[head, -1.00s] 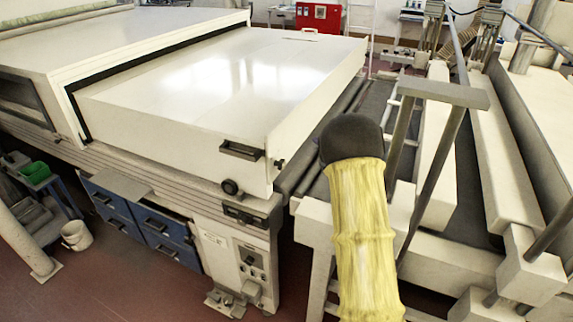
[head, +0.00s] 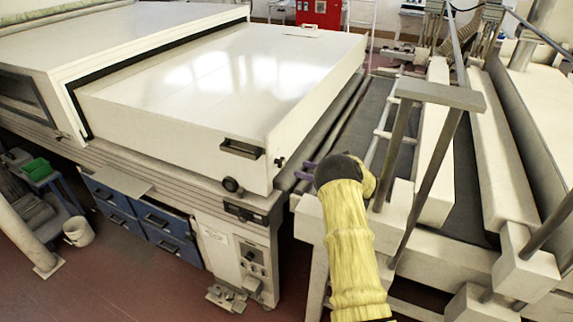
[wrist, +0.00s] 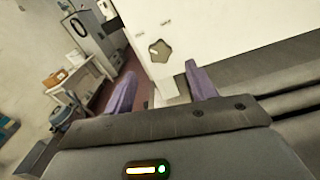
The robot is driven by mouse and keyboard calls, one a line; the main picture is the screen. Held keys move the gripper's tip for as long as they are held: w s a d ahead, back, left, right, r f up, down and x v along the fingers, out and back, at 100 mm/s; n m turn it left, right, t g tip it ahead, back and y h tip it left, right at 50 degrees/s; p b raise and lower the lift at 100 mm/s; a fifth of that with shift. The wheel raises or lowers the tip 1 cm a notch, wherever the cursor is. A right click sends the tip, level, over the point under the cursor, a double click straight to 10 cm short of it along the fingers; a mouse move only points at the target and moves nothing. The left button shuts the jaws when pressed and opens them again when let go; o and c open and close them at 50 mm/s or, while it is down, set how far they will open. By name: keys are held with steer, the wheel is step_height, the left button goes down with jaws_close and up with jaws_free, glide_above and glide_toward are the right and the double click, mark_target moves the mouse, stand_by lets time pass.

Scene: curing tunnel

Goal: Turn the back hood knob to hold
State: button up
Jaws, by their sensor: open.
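A dark star-shaped knob (wrist: 159,51) with a light pointer mark sits on a white panel (wrist: 215,25) in the wrist view. Small labels around it are too small to read. A small dark knob (head: 280,163) shows on the right side of the white hood (head: 225,85) in the head view. I cannot tell for certain that it is the same knob. My gripper (head: 303,171) is open and empty, its purple fingers toward that side. In the wrist view my gripper (wrist: 160,70) has its fingertips apart, the knob beyond and between them, not touched.
A round black knob (head: 232,187) and a dark handle (head: 241,149) are on the front. Dark rollers (head: 335,125) run beside the hood. A metal post frame (head: 440,94) stands close right of my arm. A table with boxes (wrist: 75,80) is farther off.

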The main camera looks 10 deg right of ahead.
mark_target(284, 164)
steer(key=p+x, duration=0.2)
steer(key=x, duration=0.4)
steer(key=shift+a+r+p, duration=0.1)
steer(key=shift+p, duration=0.3)
steer(key=shift+w+a, duration=0.5)
steer(key=c, duration=1)
